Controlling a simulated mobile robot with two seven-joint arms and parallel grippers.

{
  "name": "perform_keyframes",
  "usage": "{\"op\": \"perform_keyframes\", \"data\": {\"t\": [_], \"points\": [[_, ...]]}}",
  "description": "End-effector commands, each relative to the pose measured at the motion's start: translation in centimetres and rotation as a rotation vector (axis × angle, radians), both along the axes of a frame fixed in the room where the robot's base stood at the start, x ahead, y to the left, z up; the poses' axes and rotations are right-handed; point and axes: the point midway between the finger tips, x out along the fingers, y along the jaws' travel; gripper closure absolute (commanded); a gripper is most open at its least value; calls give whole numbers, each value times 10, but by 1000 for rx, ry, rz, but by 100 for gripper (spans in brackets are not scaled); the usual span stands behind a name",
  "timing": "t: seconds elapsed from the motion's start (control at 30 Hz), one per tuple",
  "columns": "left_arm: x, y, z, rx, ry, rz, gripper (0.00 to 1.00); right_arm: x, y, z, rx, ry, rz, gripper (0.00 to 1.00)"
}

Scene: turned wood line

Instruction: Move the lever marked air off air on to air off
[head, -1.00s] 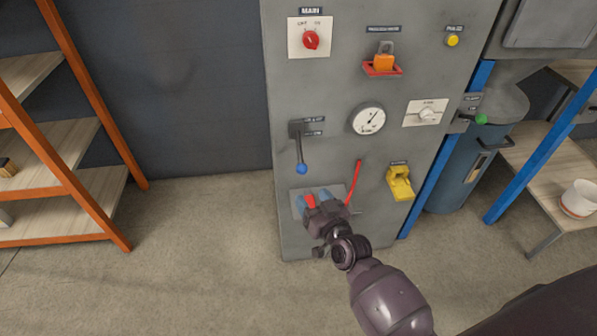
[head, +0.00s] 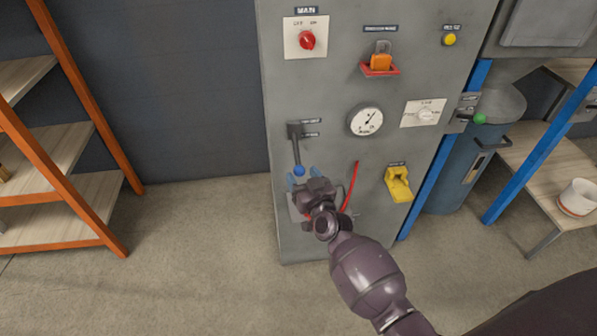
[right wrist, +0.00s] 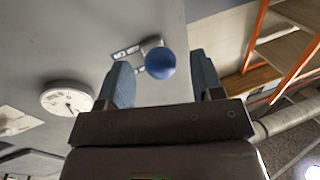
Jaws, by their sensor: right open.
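The air lever (head: 297,150) is a dark handle with a blue ball knob (head: 299,171) on the grey cabinet front. It hangs downward from its pivot, beside two small dark label plates (head: 311,128) too small to read. My right gripper (head: 301,179) is open, its blue-padded fingers just below and around the knob in the head view. In the right wrist view the blue ball (right wrist: 160,63) shows between the two spread fingers, with no visible contact. My left gripper is not in view.
The cabinet also carries a red rotary switch (head: 307,40), an orange padlock (head: 381,61), a gauge (head: 366,121), a white dial plate (head: 424,113) and a yellow lockout (head: 398,184). A red cable (head: 351,188) runs close right of my gripper. Shelves (head: 60,211) stand at left.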

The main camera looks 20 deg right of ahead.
Motion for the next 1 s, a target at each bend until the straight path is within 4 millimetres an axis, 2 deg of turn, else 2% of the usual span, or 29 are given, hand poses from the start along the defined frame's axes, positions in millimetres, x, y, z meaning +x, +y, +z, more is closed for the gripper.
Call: {"op": "perform_keyframes", "data": {"t": [0.23, 0.6, 1.0], "points": [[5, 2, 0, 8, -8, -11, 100, 21, 1, -1, 0, 1, 1, 40], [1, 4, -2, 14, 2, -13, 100, 24, 1, 0, 0, 0, 0, 40], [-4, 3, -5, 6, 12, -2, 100, 24, 1, 0, 0, 0, 1, 100]]}}
